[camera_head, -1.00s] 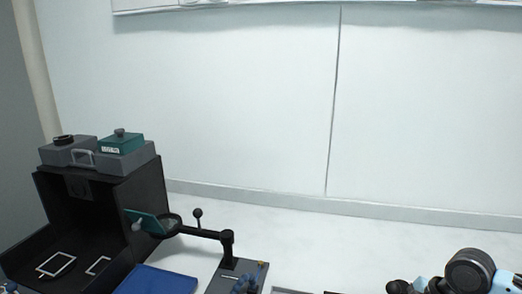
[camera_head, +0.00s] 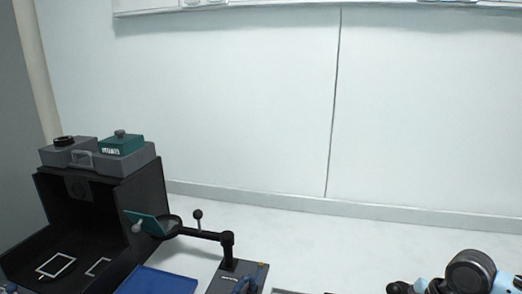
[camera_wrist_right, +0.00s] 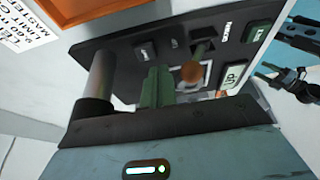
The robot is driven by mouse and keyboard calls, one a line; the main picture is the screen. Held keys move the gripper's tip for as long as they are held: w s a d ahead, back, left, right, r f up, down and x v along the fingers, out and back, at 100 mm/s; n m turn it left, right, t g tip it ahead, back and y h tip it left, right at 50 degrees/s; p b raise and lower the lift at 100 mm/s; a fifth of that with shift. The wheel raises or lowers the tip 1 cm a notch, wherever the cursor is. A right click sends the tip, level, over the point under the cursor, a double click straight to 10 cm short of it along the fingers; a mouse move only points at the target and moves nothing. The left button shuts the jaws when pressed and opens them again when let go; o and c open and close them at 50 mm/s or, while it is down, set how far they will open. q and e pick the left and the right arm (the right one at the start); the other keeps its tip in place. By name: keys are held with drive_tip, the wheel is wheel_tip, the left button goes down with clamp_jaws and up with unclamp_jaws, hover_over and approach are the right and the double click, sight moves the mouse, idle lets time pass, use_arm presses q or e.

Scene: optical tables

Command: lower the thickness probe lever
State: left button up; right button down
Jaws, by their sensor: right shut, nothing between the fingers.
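I take this to be the thickness probe lever. My right gripper (camera_wrist_right: 158,72) shows as a pair of greenish fingers held together, empty, just left of the knob in the picture. Whether they touch the lever cannot be told. The head view does not clearly show the panel or lever.
The head view shows a black open-fronted box (camera_head: 150,205) with a green unit (camera_head: 120,145) on top, a blue pad (camera_head: 158,281), and a black post arm (camera_head: 205,233). A grey cylinder (camera_wrist_right: 97,80) stands left of my fingers.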

use_arm(q)
drive_tip(key=shift+r+p, duration=0.3)
drive_tip(key=shift+r, duration=0.05)
use_arm(e)
drive_tip(key=shift+s+a, duration=0.1)
drive_tip(key=shift+s, duration=0.35)
use_arm(q)
drive_tip(key=shift+w+r, duration=0.2)
drive_tip(key=shift+r, duration=0.1)
use_arm(e)
drive_tip(key=shift+s+a, duration=0.1)
drive_tip(key=shift+s, duration=0.2)
drive_tip(key=shift+s+a+f+p, duration=0.1)
drive_tip(key=shift+s+p, duration=0.35)
drive_tip(key=shift+s, duration=0.1)
drive_tip(key=shift+s+a+f, duration=0.15)
drive_tip(key=shift+s, duration=0.4)
use_arm(q)
drive_tip(key=shift+w+r+t+p, duration=0.3)
drive_tip(key=shift+w+r, duration=0.6)
drive_tip(key=shift+r, duration=0.05)
use_arm(e)
drive_tip(key=shift+s, duration=0.3)
use_arm(q)
drive_tip(key=shift+s, duration=0.25)
use_arm(e)
drive_tip(key=shift+w+r, duration=0.2)
